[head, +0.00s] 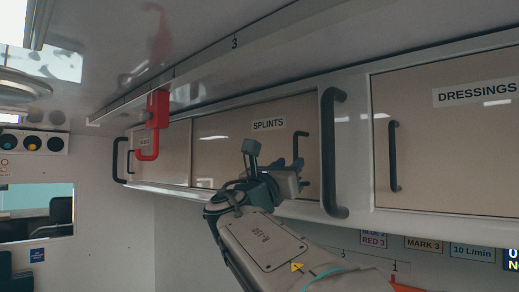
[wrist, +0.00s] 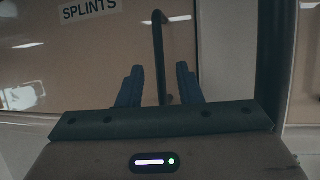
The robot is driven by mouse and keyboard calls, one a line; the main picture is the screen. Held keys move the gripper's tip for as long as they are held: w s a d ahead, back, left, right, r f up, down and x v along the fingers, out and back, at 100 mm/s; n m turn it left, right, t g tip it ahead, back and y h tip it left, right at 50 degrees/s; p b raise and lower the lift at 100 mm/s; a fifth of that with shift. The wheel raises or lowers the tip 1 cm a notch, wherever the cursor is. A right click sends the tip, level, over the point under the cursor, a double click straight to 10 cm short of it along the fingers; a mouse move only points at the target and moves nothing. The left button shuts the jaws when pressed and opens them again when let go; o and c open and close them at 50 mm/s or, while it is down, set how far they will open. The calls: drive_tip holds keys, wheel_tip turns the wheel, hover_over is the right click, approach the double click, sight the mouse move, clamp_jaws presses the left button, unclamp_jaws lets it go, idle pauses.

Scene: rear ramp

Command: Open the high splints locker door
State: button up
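The splints locker door (head: 240,155) is a beige panel labelled SPLINTS, high on the wall, and it looks closed. Its dark upright bar handle (head: 300,145) is near the door's right edge, partly hidden by my gripper (head: 292,172). In the wrist view the handle (wrist: 160,45) runs down between the two blue-grey fingers of my gripper (wrist: 158,75). The fingers are apart, with a gap on both sides of the bar. I cannot tell how deep the bar sits between them.
A thick black grab bar (head: 330,150) stands just right of the handle. The dressings locker door (head: 450,150) with its own handle (head: 393,155) is farther right. A red hook-like bracket (head: 152,125) hangs from the rail at left. A ceiling rail runs above.

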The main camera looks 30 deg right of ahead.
sight(295, 158)
drive_tip(key=p+x, duration=0.1)
drive_tip(key=x, duration=0.4)
drive_tip(key=shift+f, duration=0.1)
clamp_jaws()
